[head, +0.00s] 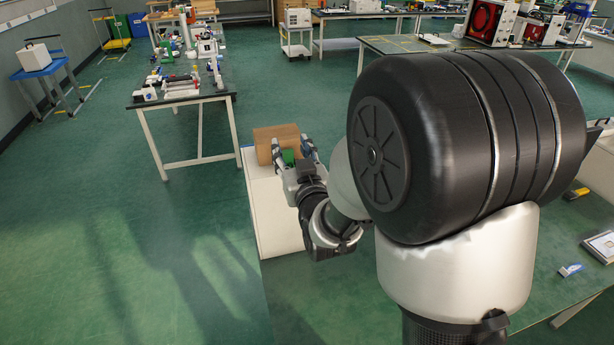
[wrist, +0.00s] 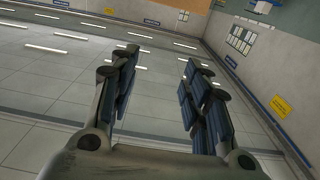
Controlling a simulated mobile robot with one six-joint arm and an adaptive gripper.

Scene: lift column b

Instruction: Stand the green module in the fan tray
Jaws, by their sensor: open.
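A brown box (head: 277,135) stands just behind the fingers on a white cabinet (head: 270,205). I cannot make out a fan tray for certain.
A workbench with several small parts (head: 180,90) stands behind and left of the cabinet. A green bench (head: 545,270) with a few small items lies at the right, partly behind my arm. The floor (head: 110,230) at the left is clear. The wrist view shows mostly ceiling and walls.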

